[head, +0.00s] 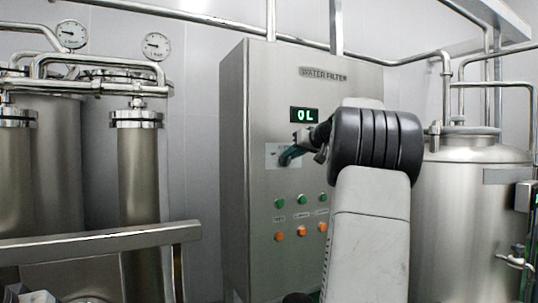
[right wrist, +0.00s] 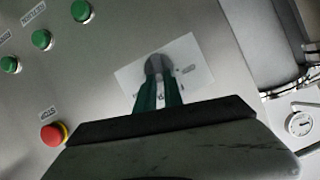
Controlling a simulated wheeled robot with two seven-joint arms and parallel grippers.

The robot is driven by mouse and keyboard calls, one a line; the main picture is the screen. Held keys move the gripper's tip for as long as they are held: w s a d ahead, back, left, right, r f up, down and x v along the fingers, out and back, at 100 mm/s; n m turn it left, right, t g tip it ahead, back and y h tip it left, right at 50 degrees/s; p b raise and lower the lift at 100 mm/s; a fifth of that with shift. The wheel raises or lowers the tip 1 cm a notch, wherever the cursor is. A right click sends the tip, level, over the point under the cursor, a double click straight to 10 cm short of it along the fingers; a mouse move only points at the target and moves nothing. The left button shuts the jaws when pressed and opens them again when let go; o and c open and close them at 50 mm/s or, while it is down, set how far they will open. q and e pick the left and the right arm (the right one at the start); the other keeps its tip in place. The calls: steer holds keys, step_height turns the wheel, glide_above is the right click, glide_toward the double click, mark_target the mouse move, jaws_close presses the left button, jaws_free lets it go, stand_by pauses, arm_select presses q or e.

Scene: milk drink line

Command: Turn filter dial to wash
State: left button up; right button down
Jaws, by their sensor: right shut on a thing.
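The filter dial (right wrist: 154,65) is a dark grey round knob on a pale label plate (right wrist: 196,58) in the right wrist view. The plate is on the steel water filter cabinet (head: 233,180). My right gripper (right wrist: 160,88) has its green fingers shut on the dial. In the head view my right gripper (head: 290,156) reaches the plate from the right and hides most of the dial. The plate's markings are too small and partly covered to read, so the dial's setting cannot be told. My left gripper is in neither view.
The cabinet has a display reading "0L" (head: 305,115). Green buttons (head: 303,199) and orange buttons (head: 301,231) sit below the dial. A red stop button (right wrist: 52,134) shows in the wrist view. A steel rail (head: 100,242) crosses the lower left. A steel tank (head: 470,215) stands at right.

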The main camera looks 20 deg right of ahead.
steer(key=shift+d+f+m+t+y, duration=0.15)
steer(key=shift+d+f+m+y, duration=0.15)
steer(key=shift+m+y, duration=0.55)
steer(key=shift+d+f+m+t+y, duration=0.2)
steer(key=shift+m+y, duration=0.3)
steer(key=shift+m, duration=0.8)
steer(key=shift+d+f+m+t+y, duration=0.2)
steer(key=shift+d+m+y, duration=0.15)
steer(key=shift+m+y, duration=0.5)
steer(key=shift+m, duration=0.4)
steer(key=c, duration=1.5)
jaws_free()
steer(key=shift+o, duration=0.2)
steer(key=v, duration=0.7)
steer(key=shift+s, duration=0.35)
steer(key=shift+d+r, duration=0.1)
steer(key=shift+d, duration=0.05)
